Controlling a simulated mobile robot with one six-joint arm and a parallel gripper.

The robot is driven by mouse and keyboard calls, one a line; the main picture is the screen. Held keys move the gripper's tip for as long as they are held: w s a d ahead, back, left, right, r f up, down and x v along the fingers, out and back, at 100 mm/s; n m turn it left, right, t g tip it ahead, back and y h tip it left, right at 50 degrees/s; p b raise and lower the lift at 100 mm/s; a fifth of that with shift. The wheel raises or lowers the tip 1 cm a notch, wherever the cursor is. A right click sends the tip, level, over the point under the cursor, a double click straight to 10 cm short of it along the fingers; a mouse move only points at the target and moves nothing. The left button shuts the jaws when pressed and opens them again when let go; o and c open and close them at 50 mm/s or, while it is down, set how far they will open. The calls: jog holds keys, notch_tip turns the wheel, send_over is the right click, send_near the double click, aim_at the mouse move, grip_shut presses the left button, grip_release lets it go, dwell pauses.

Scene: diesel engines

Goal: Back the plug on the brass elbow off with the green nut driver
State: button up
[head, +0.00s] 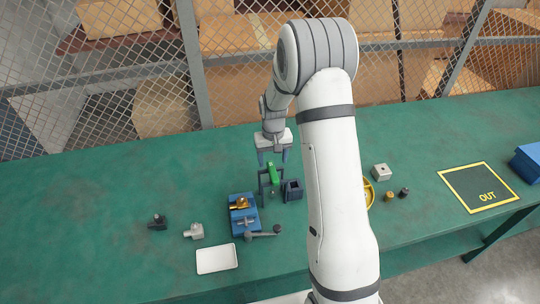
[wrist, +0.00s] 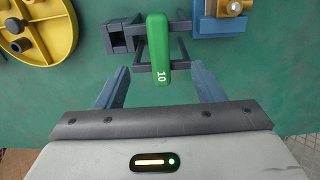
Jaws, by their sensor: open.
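The green nut driver (head: 273,173) rests in a dark rack on the bench. In the wrist view its green handle (wrist: 158,50), marked 10, points toward my gripper and lies between the finger lines. My gripper (head: 272,156) is open and empty just behind the handle; its blue fingers (wrist: 160,80) stand either side of the handle's near end, apart from it. The brass elbow (head: 240,203) sits in a blue vise (head: 245,222) left of the rack; part of it shows at the top right of the wrist view (wrist: 234,8). The plug cannot be made out clearly.
A dark square holder (head: 292,190) stands right of the driver. A white tray (head: 217,259), a grey fitting (head: 194,231) and a black fitting (head: 157,222) lie to the left. A yellow wheel (wrist: 40,30) is partly hidden by my arm. The OUT square (head: 485,187) is empty.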

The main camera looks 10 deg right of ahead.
aim_at(273, 170)
jog(key=shift+f+b, duration=2)
jog(key=shift+f, duration=0.9)
jog(key=shift+c, duration=0.4)
grip_shut()
jog(key=shift+r, duration=0.1)
notch_tip(273, 170, up, 16)
jog(key=p, duration=0.8)
